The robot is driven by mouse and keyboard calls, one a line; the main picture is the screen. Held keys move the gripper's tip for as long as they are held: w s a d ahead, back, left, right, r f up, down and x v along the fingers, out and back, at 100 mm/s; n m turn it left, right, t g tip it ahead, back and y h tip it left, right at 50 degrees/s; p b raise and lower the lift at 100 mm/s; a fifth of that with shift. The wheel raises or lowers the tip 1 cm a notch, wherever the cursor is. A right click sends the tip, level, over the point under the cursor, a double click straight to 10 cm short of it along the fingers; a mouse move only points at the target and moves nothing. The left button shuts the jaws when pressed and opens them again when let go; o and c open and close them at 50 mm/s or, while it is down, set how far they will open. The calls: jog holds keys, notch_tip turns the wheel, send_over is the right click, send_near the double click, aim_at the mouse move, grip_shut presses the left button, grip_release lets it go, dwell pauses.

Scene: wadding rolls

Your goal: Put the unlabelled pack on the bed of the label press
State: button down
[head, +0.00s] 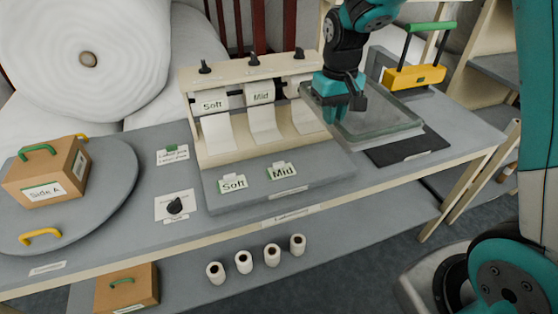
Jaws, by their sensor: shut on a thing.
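A clear, pale, flat pack (385,126) is at the right part of the bench, with no label seen on it. My gripper (343,118) is shut on its left side; the fingertips are partly hidden by the gripper body. The pack's front right edge overlaps a dark flat pad (408,147) in the picture; I cannot tell whether it touches the pad. Behind it stands what looks like the label press, a yellow block (414,76) with a green handle on top.
A label dispenser (240,83) with strips marked Soft and Mid stands left of my gripper. A turntable (112,196) on the left carries a cardboard box (47,178) marked Side A. Several small white rolls (243,262) stand below.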

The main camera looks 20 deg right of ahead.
notch_tip(320, 180, down, 20)
jog(key=p, duration=0.4)
jog(key=shift+w, duration=0.15)
jog(key=c, duration=1.6)
grip_release()
jog(key=shift+f, duration=0.2)
jog(key=o, duration=0.4)
jog(key=shift+r, duration=0.1)
jog(key=shift+o, duration=0.2)
jog(key=shift+r, duration=0.1)
